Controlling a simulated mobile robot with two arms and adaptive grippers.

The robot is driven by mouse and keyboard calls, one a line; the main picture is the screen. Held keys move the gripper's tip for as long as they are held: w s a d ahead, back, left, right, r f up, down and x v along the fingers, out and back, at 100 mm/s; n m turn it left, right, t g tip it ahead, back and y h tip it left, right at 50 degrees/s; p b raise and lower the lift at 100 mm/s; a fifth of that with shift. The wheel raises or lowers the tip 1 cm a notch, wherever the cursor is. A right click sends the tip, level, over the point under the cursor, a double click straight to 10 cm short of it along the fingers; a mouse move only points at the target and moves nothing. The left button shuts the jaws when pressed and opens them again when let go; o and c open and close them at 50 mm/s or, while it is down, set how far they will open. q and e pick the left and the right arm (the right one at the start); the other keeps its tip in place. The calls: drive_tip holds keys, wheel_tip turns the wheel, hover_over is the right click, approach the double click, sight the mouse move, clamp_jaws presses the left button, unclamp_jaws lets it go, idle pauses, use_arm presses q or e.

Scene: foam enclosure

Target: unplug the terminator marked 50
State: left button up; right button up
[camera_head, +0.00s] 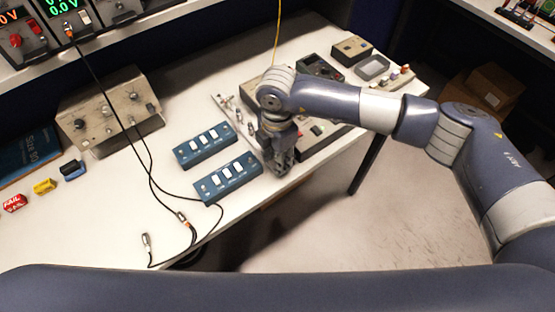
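My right arm comes in from the right, and its gripper (281,167) points down at the table beside the right end of the nearer blue switch box (228,180). Its fingers are small and dark, and I cannot tell whether they are open or shut or hold anything. A pale strip with several small metallic connectors (238,119) lies just left of the gripper, partly hidden by my wrist. I cannot read a 50 mark on any part, so I cannot pick out the terminator. My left gripper is not in view.
A second blue switch box (205,146) lies behind the nearer one. A beige knob box (110,111) stands at the left. Black cables with loose metal ends (147,241) cross the white table (110,215). Instruments crowd the table behind my wrist. The table's front edge is close to the gripper.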

idle(0.6)
clamp_jaws()
drive_tip(key=shift+r, duration=0.15)
drive_tip(key=shift+r+p, duration=1.45)
drive_tip(key=shift+r, duration=1.45)
